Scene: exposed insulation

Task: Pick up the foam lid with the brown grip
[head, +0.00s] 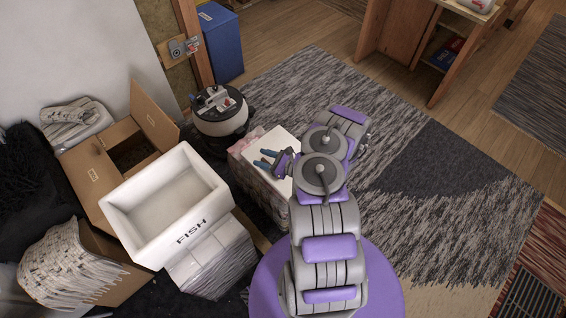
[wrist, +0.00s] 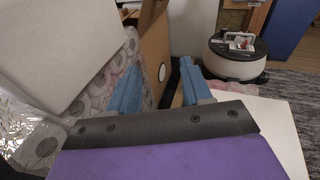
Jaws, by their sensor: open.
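A flat white slab (head: 284,143), which looks like the foam lid, lies on a pinkish wrapped stack left of my arm. It also shows in the wrist view (wrist: 275,125), at the lower right behind my gripper. No brown grip shows clearly on it; my gripper covers part of it. My gripper (head: 264,160) is over the slab's left part, its blue fingers pointing left. In the wrist view the fingers (wrist: 160,68) are apart with nothing clearly held between them. I cannot tell whether they touch the slab.
An open white foam box marked FISH (head: 128,220) sits on wrapped packs (head: 213,262) at left. Behind it is an open cardboard box (head: 90,170). A round white device with a dark top (head: 221,122) stands beyond the slab. The rug at right (head: 400,215) is clear.

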